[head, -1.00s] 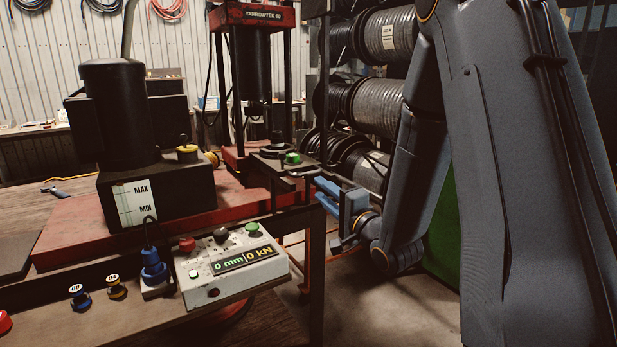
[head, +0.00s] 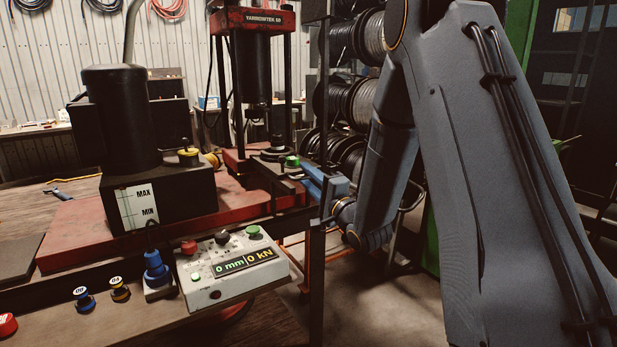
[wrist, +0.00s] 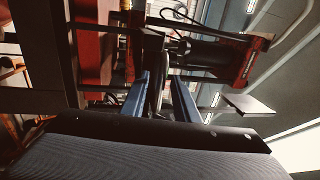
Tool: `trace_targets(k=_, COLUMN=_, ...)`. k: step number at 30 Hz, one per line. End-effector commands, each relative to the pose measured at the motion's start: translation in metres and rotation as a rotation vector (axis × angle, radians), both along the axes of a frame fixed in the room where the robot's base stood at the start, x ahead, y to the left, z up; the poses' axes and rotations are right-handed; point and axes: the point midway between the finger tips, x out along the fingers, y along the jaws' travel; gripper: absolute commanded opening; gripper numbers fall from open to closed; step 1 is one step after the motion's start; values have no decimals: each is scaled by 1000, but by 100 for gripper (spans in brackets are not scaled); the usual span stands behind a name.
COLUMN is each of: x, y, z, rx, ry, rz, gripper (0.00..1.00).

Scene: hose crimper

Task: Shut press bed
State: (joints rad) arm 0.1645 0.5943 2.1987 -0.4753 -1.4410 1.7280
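The press bed (head: 268,172) is a dark slide plate at the foot of the red press, low in its frame. It sticks out toward my side, with a green part (head: 292,161) on top near its front end. My gripper (head: 312,182) has blue fingers and is at the bed's front end in the head view. In the wrist view, the blue fingers of my gripper (wrist: 160,98) stand apart, with a dark bar between their tips. Whether the fingers touch the bar is not clear. The bed's handle is largely hidden by the fingers in the head view.
The control box (head: 232,267) reads 0 mm and 0 kN. A black pump unit (head: 180,195) stands on the red base left of the press. Colored die pieces (head: 120,289) lie on the bench front. Hose reels (head: 345,100) stand behind my arm.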

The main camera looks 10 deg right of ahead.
Motion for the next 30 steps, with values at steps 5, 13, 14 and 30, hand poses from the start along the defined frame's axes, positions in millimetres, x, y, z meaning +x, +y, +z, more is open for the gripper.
trace_targets(k=5, x=0, y=0, z=0, rx=0, ry=0, rz=0, gripper=18)
trace_targets(k=13, x=0, y=0, z=0, rx=-1, ry=0, rz=0, gripper=0)
trace_targets(k=14, x=0, y=0, z=0, rx=-1, ry=0, rz=0, gripper=0)
trace_targets(k=30, x=86, y=28, z=-1, rx=-1, ry=-1, rz=0, gripper=0)
